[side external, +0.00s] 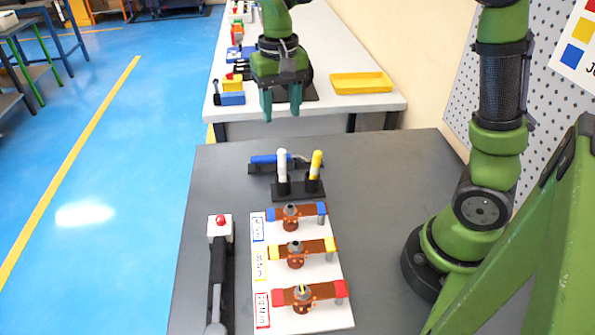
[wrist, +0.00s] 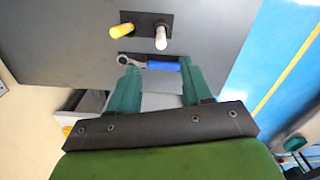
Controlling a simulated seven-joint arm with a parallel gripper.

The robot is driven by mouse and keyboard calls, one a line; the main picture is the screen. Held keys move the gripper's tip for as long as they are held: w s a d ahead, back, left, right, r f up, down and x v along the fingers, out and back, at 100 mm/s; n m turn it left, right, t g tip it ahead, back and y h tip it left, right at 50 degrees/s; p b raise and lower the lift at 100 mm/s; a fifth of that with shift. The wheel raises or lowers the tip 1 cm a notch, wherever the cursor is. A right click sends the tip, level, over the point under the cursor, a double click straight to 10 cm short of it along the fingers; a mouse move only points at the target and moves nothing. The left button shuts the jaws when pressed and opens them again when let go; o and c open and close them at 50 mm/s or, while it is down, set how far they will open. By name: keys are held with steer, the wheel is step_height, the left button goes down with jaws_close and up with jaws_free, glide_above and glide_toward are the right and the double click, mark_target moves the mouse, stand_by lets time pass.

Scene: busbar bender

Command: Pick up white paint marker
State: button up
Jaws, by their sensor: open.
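The white paint marker (side external: 282,165) stands upright in a black holder (side external: 298,189) on the dark grey table. A yellow marker (side external: 316,164) stands in the same holder to its right. In the wrist view the white marker (wrist: 160,38) is at the top middle, with the yellow one (wrist: 122,30) to its left. My gripper (side external: 281,110) is open and empty, in the air above and behind the markers. Its two green fingers (wrist: 157,80) are spread apart in the wrist view, and neither touches a marker.
A blue-handled tool (side external: 270,159) lies in a black rest just behind the markers. In front, a white board (side external: 300,270) carries several copper bars with coloured ends. A lever with a red button (side external: 220,221) stands at left. A yellow tray (side external: 361,83) is on the back bench.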

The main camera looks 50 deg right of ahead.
glide_above(282, 162)
steer(key=f, duration=0.8)
steer(key=shift+d+f, duration=0.25)
steer(key=shift+w+f, duration=0.15)
steer(key=shift+f, duration=1.35)
steer(key=shift+w+f, duration=0.1)
steer(key=shift+f, duration=1.4)
steer(key=shift+c, duration=0.3)
jaws_close()
